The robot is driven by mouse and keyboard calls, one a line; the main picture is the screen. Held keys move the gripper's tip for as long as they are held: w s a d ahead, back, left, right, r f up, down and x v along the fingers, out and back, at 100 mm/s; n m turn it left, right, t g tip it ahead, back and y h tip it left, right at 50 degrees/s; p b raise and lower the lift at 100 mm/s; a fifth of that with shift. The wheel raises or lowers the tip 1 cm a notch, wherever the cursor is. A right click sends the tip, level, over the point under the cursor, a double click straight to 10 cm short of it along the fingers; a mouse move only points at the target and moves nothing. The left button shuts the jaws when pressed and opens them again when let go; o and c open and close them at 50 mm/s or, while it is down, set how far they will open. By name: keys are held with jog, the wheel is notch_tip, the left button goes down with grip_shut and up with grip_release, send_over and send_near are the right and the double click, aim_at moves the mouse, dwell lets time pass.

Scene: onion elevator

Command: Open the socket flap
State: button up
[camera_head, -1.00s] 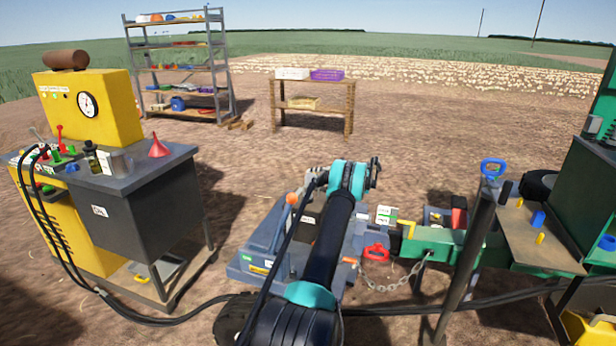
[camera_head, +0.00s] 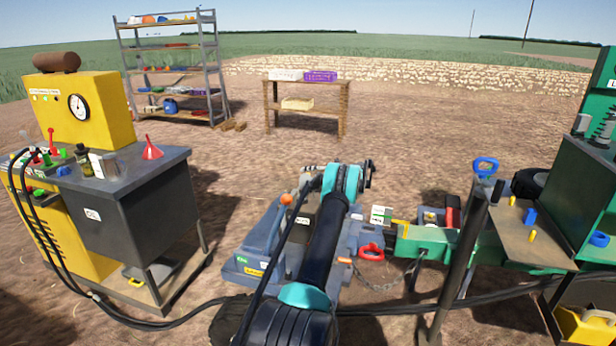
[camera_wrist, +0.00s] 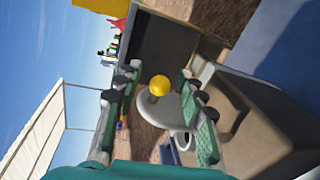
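My gripper (camera_wrist: 158,110) is open in the wrist view, its two green-grey fingers apart. A yellow ball-shaped knob (camera_wrist: 159,85) shows between the fingers, in front of a pale grey rounded part (camera_wrist: 187,105). I cannot tell whether the fingers touch either one. The rounded part may be the socket flap, but I cannot tell for sure. In the head view my gripper (camera_head: 368,172) is small at the far end of my arm, above the grey-blue machine (camera_head: 262,245), and its fingers are unclear. No socket flap can be made out there.
An orange-topped lever (camera_head: 286,200) stands left of my arm. A red handle (camera_head: 370,251), a chain (camera_head: 385,284) and a green drawbar (camera_head: 425,242) lie to the right. A workbench (camera_head: 150,175) stands left; open ground lies behind.

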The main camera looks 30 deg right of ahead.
jog(key=v, duration=1.2)
jog(key=shift+a, duration=0.1)
